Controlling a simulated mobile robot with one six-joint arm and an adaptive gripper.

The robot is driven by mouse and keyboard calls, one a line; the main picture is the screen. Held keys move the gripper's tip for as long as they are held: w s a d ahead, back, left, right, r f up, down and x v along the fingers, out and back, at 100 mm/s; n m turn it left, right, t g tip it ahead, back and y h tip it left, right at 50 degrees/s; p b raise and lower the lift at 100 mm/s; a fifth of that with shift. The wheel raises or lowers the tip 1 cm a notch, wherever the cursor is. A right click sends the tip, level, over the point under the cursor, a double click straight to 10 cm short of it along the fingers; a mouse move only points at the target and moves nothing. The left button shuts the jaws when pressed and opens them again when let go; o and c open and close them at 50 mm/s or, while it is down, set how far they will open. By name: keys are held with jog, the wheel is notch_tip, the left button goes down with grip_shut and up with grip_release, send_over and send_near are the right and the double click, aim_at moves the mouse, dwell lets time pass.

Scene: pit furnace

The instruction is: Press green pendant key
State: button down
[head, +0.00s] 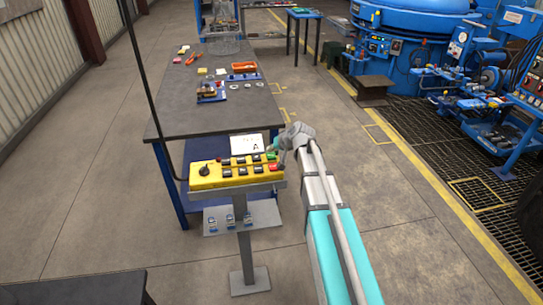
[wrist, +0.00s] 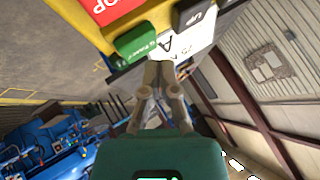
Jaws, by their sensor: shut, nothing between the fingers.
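The yellow pendant box (head: 222,178) sits tilted on a grey post stand, with a black rotary knob at left and rows of dark keys. Its green key (head: 271,155) is at the upper right end, above a red key (head: 273,166). In the wrist view the green key (wrist: 136,41) lies between the red key (wrist: 108,10) and a black UP key (wrist: 195,14). My gripper (wrist: 158,66) is shut and empty, its tips just beside the green key; I cannot tell if they touch. In the head view my gripper (head: 281,152) is small at the pendant's right end.
A white card (head: 246,144) marked A stands behind the pendant. A dark workbench (head: 205,110) with small parts and an orange tray (head: 243,67) is behind. A hanging cable runs down at left.

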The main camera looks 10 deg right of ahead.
aim_at(272, 156)
jog(key=shift+f, duration=0.15)
jog(key=shift+f+b, duration=0.3)
jog(key=shift+b, duration=0.15)
jog(key=shift+f+b, duration=0.4)
dwell(1.2)
jog(key=shift+r, duration=0.1)
jog(key=shift+r+p, duration=0.8)
jog(key=shift+p, duration=0.1)
jog(key=shift+r, duration=0.1)
jog(key=shift+r+p, duration=2.4)
jog(key=shift+p, duration=0.1)
